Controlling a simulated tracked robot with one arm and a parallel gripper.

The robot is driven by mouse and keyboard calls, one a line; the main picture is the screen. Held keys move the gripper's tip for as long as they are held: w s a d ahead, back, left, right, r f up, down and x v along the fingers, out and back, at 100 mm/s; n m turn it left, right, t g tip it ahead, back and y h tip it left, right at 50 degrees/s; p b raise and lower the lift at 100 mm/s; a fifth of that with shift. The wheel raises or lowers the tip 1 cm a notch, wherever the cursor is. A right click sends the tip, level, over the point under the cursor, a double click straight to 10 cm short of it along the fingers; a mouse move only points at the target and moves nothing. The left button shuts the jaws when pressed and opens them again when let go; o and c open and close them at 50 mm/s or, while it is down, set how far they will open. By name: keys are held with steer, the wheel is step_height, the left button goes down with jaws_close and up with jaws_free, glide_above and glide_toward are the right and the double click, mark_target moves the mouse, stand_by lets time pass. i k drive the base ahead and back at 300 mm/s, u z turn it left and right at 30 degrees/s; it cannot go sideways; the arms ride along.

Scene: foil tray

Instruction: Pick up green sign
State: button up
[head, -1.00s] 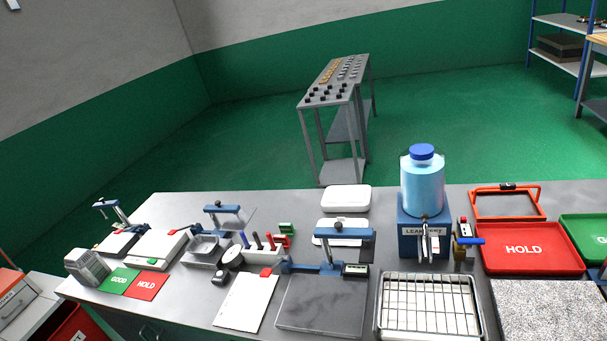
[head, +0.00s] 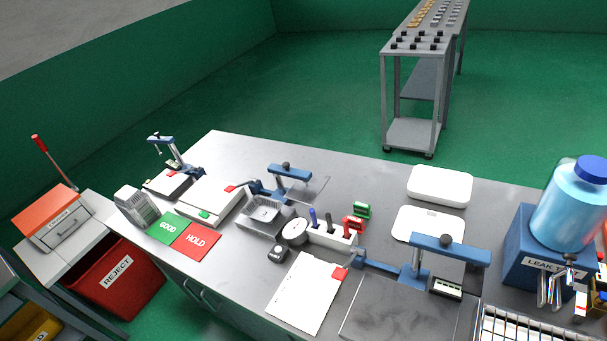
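The green sign (head: 170,229), marked GOOD in white, lies flat on the grey bench at its left end. It sits directly beside a red sign (head: 197,240) marked HOLD, and the two appear to touch along one edge. A small foil tray (head: 263,212) sits on a fixture to the right of the signs. My gripper is not visible in the head view, so its position relative to the green sign cannot be told.
A grey ribbed block (head: 137,207) stands just left of the green sign. A white box (head: 214,200) lies behind the signs. A blue-armed fixture (head: 440,250), white paper (head: 308,292) and LEAK TEST unit (head: 537,248) are further right. A red REJECT bin (head: 120,275) stands left of the bench.

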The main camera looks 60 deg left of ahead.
mark_target(362, 210)
steer(key=u, duration=0.8)
steer(key=i, duration=1)
steer(key=z, duration=0.05)
